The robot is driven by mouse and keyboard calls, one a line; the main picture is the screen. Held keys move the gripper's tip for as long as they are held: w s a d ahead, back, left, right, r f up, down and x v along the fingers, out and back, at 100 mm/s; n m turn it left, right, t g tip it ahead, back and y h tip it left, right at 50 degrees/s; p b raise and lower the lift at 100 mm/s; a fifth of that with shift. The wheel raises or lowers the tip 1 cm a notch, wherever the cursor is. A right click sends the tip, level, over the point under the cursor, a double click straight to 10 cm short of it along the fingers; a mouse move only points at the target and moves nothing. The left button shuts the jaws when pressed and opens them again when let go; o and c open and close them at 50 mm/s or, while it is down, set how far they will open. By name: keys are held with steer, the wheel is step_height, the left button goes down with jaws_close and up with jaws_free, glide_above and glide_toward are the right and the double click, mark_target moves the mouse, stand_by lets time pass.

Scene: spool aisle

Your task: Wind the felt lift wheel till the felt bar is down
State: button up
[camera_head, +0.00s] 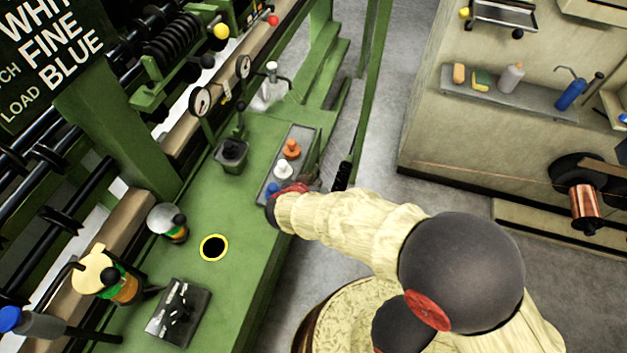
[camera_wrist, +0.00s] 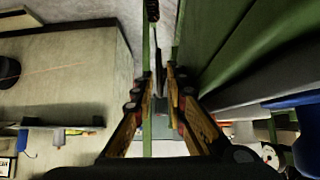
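My gripper (camera_wrist: 162,78) is in the wrist view, its yellow-and-black fingers converging to a narrow gap. A thin dark piece (camera_wrist: 158,62) lies between or just beyond the fingertips; I cannot tell whether they touch it. In the head view my arm hides most of the gripper, beside the green machine's right edge. A black grip (camera_head: 342,175) on a thin bar is just beyond it, and a similar black grip shows in the wrist view (camera_wrist: 152,10). I cannot identify the felt lift wheel for certain. A tan bar (camera_head: 128,218) along the rollers may be the felt bar.
The green bench (camera_head: 250,235) carries a button box (camera_head: 300,140), a small lever box (camera_head: 232,152), a yellow-rimmed hole (camera_head: 214,248) and cans. Grey floor (camera_head: 385,130) lies between the machine and a wall shelf (camera_head: 520,95). A copper spool (camera_head: 584,205) is at right.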

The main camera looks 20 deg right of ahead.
steer(key=v, duration=1)
steer(key=shift+s+r, duration=0.15)
steer(key=shift+s, duration=0.05)
steer(key=shift+a, duration=0.15)
